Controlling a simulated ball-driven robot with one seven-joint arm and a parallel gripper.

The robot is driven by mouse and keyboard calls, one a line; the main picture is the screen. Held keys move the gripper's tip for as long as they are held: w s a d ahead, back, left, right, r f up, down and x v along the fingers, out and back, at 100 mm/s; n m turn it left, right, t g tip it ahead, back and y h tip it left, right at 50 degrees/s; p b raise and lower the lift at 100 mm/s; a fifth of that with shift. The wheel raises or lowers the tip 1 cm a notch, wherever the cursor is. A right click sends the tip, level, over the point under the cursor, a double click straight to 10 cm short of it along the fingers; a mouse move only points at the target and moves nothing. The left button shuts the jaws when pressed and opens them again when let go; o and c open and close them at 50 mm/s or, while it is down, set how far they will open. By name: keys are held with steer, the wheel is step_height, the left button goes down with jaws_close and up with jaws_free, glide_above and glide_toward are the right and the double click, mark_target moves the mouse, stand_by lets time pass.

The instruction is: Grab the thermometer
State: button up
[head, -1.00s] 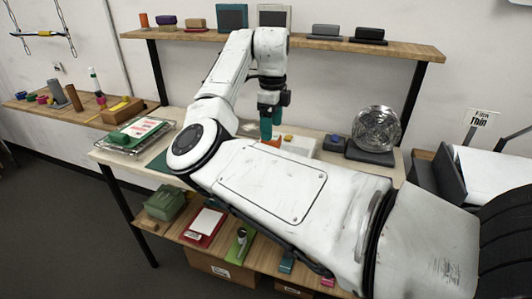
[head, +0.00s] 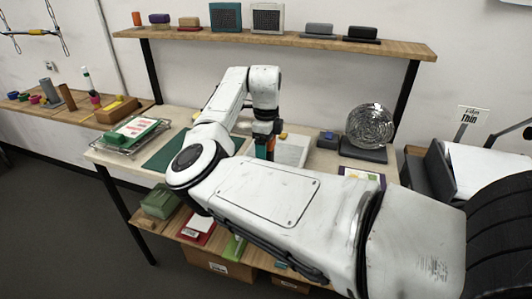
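I cannot pick out a thermometer for certain in the head view. My gripper (head: 264,146) points down over the middle of the workbench (head: 176,122), left of a white flat item (head: 291,150). My white arm crosses the front of the picture and hides the fingertips and part of the bench below them. A teal part and a small orange patch show at the gripper's lower end. Whether the fingers are open or hold something cannot be seen.
A round silvery object (head: 370,127) on a dark base stands at the bench's right. A metal tray (head: 127,148) with a green-and-white item lies left, beside a green mat (head: 163,154). Boxes line the upper shelf (head: 290,39). A lower shelf holds a green box (head: 159,202).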

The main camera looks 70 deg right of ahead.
steer(key=c, duration=1.2)
steer(key=shift+o, duration=0.2)
steer(key=shift+r, duration=0.1)
